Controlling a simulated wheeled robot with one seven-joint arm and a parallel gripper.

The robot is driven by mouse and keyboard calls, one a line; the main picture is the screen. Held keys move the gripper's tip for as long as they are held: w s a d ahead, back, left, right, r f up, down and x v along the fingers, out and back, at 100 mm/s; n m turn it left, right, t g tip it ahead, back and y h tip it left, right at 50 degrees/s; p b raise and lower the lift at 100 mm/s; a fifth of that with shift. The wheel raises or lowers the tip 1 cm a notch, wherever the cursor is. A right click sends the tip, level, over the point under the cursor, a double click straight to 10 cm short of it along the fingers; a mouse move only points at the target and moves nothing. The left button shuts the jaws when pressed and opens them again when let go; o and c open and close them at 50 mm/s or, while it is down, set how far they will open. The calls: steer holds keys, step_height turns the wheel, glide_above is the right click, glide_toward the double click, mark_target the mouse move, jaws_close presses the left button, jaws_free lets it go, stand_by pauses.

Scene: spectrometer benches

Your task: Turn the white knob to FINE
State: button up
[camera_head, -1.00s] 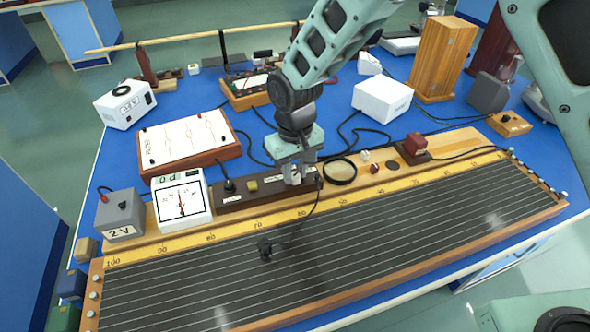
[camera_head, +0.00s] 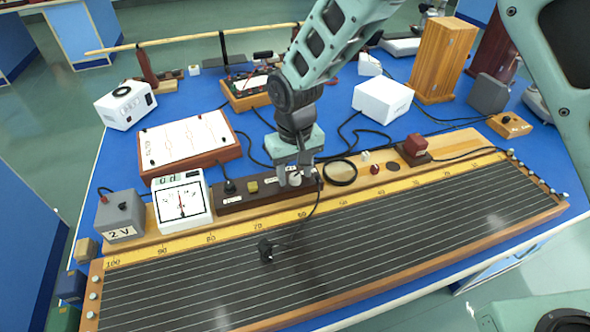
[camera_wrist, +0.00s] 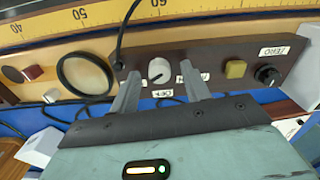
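The white knob (camera_wrist: 159,70) sits on a dark brown control strip (camera_wrist: 213,58) and carries a dark pointer line. It also shows in the head view (camera_head: 295,179) below my gripper. In the wrist view my gripper (camera_wrist: 161,82) is open, with one finger on each side of the knob. Gaps seem to show between the fingers and the knob; contact is unclear. White labels near the knob appear upside down in the wrist view and are partly covered by the fingers, so I cannot read FINE for sure.
A yellow button (camera_wrist: 235,69) and a black knob (camera_wrist: 267,75) by a ZERO label share the strip. A round black ring (camera_wrist: 85,75) lies beside it. A black cable (camera_wrist: 123,35) runs close to one finger. The meter (camera_head: 181,201) and wire board (camera_head: 330,240) are nearby.

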mark_target(295, 176)
step_height(295, 176, up, 17)
steer(key=b, duration=0.1)
steer(key=shift+r+b, duration=0.2)
steer(key=shift+b, duration=0.15)
steer(key=shift+s, duration=0.1)
stand_by(0.3)
steer(key=s+d+f+n, duration=0.1)
steer(key=s+d, duration=0.5)
steer(key=s, duration=0.6)
steer(key=s+d+f+n, duration=0.2)
steer(key=s+d, duration=0.4)
steer(key=s, duration=0.6)
steer(key=shift+s+d+f+y, duration=0.3)
steer(key=shift+f, duration=0.25)
